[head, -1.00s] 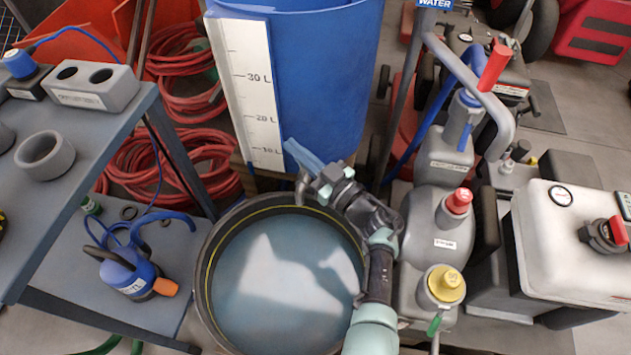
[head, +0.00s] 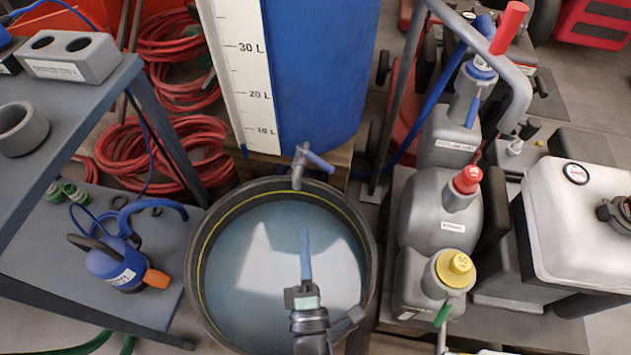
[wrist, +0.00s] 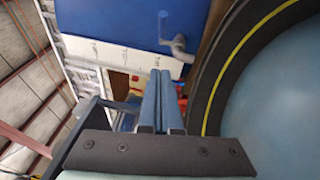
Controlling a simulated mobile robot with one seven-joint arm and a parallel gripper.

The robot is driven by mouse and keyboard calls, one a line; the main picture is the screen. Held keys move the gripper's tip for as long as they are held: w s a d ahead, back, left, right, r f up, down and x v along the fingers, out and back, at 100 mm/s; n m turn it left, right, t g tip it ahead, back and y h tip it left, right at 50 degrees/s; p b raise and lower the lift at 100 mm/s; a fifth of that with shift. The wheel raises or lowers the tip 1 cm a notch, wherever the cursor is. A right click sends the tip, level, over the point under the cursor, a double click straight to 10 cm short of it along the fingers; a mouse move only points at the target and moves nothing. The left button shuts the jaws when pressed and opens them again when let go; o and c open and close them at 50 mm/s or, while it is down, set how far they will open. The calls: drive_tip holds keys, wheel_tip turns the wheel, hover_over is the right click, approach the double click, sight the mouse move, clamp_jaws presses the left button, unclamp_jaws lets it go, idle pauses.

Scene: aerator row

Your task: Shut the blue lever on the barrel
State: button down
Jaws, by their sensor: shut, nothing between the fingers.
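The blue barrel (head: 318,75) stands behind the round tub. A grey tap (head: 298,168) sticks out of its lower front, over the tub's far rim. The blue lever (head: 319,161) on the tap points to the right and slightly toward me, across the line of the spout. In the wrist view the grey tap (wrist: 180,48) shows on the blue barrel (wrist: 120,18), beyond my fingertips. My gripper (head: 304,232) is over the tub, nearer to me than the tap and apart from it. Its blue fingers (wrist: 160,75) are shut together and empty.
The round dark tub (head: 366,215) holds water below my gripper. Grey canisters (head: 440,215) with coloured caps stand close on the right. A grey table (head: 75,115) and a blue pump (head: 112,262) are on the left. Space above the tub is free.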

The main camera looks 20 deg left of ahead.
sight(333, 170)
drive_tip(key=w+d+b+x, duration=0.1)
drive_tip(key=d+b+x, duration=0.1)
drive_tip(key=x, duration=1)
drive_tip(key=shift+w+d+b, duration=0.25)
drive_tip(key=shift+w+b, duration=0.05)
drive_tip(key=shift+b, duration=0.45)
drive_tip(key=shift+w+d, duration=0.25)
drive_tip(key=shift+w, duration=0.05)
drive_tip(key=shift+w+d, duration=0.4)
drive_tip(key=shift+w, duration=0.35)
drive_tip(key=shift+w+d, duration=0.35)
drive_tip(key=shift+w, duration=0.5)
drive_tip(key=shift+w+d+r, duration=0.15)
drive_tip(key=shift+w+r, duration=0.05)
drive_tip(key=shift+r, duration=0.05)
